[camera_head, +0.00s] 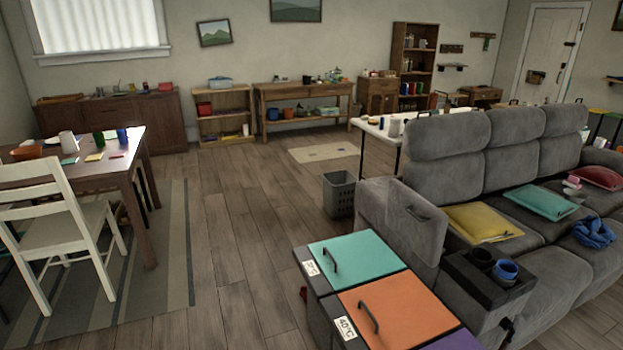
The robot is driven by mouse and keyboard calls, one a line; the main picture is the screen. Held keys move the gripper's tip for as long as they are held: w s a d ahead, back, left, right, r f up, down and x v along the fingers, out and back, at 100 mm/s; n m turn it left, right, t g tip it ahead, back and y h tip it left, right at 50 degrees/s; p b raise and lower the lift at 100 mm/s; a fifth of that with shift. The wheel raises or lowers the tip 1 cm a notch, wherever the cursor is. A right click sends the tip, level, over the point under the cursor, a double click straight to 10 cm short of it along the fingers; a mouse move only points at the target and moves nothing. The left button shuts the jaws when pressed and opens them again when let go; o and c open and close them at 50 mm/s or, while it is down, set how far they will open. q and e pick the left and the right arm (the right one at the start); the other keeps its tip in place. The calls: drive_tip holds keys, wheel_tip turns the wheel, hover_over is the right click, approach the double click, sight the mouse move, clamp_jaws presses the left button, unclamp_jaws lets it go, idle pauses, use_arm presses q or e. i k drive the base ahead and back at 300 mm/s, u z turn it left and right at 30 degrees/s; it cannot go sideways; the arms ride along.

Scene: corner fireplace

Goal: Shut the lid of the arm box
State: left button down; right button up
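The grey sofa (475,160) stands at the right, and its near arm (455,312) faces me. A grey padded panel with a dark slot-like grip, which looks like the lid of the arm box (392,222), stands raised and slightly tilted at the back of that arm. The inside of the box is hidden from this view. Neither of my grippers is in view.
Bins with a teal lid (358,252) and an orange lid (400,312) stand close in front, left of the sofa arm. A grey basket (339,195) stands behind them. A white chair (55,215) and dining table are at left. The wooden floor between is clear.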

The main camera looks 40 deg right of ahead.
sight(422, 226)
drive_tip(key=i, duration=2.7)
drive_tip(key=z, duration=4.2)
drive_tip(key=i, duration=0.35)
drive_tip(key=z, duration=0.05)
